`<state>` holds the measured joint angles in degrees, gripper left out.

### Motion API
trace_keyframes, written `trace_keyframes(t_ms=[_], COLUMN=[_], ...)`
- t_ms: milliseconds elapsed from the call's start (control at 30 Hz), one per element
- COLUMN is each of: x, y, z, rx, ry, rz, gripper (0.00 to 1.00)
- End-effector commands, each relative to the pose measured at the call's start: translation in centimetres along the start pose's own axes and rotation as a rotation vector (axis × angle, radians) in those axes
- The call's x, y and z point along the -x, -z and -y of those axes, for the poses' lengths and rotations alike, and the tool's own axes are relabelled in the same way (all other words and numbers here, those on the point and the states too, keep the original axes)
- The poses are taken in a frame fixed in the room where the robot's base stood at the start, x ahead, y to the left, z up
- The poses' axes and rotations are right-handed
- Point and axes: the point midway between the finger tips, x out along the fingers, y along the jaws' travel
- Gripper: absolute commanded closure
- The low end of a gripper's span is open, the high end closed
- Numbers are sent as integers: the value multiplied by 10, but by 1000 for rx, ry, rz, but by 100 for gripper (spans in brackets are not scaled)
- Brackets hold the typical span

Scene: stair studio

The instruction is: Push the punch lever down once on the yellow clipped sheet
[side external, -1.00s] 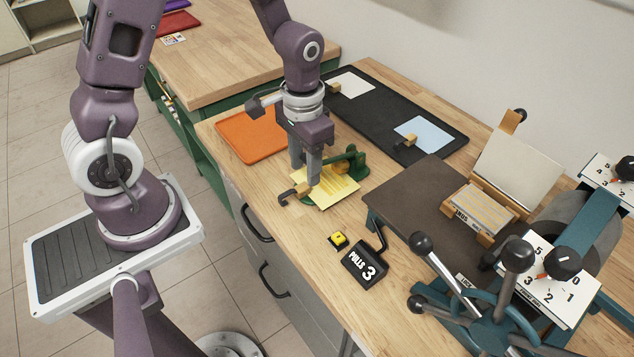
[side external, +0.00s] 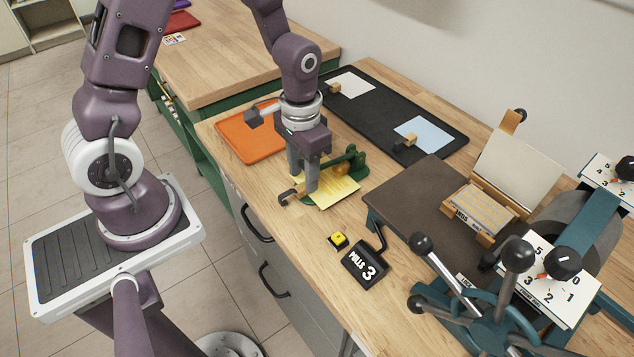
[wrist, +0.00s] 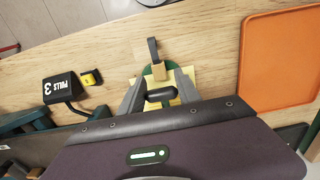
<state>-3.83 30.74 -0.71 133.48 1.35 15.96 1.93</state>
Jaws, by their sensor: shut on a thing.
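The yellow sheet (side external: 337,192) lies on the wooden bench with a wooden clip (side external: 290,196) at its left edge. The green punch (side external: 358,163) stands at its far side. My gripper (side external: 303,187) points down over the sheet beside the clip. In the wrist view, the black handle of the punch lever (wrist: 160,94) lies between my two fingers (wrist: 160,82), which are shut on it. A tan block shows just past the handle. My fingers and palm hide much of the punch; the lever's exact height cannot be told.
An orange tray (side external: 240,140) lies behind my gripper. A black mat (side external: 378,112) with white and blue sheets is at the back. A press (side external: 500,290) is at right.

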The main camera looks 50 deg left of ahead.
Motion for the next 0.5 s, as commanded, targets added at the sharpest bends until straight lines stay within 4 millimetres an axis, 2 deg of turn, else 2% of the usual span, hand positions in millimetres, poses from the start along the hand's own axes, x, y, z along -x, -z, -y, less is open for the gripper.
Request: trace_keyframes(t_ms=[500], x=[-6], y=[2], z=[1], rx=[3], ry=[1], rz=[-6], gripper=[79])
